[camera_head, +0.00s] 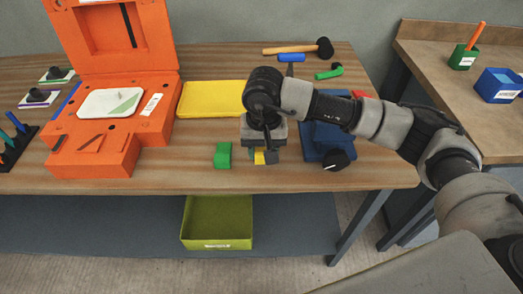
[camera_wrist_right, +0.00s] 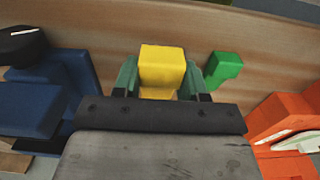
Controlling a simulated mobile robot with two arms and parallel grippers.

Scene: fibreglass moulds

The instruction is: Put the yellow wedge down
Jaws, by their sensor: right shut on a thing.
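The yellow wedge (camera_wrist_right: 162,70) is between the two fingers of my right gripper (camera_wrist_right: 161,80) in the right wrist view, and the fingers are shut on it. In the head view the right gripper (camera_head: 265,157) points down over the front part of the wooden table, and only a small part of the wedge (camera_head: 259,158) shows under it. The gripper body hides the rest. I cannot tell whether the wedge touches the table. A green block (camera_head: 222,155) stands just left of the gripper and also shows in the right wrist view (camera_wrist_right: 224,69). My left gripper is not in view.
A blue block assembly with a black knob (camera_head: 337,159) stands close on the right. An orange mould (camera_head: 107,119) stands left, and a yellow tray (camera_head: 209,99) lies behind the gripper. A hammer (camera_head: 300,48) lies at the back. A green bin (camera_head: 217,222) sits below the table.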

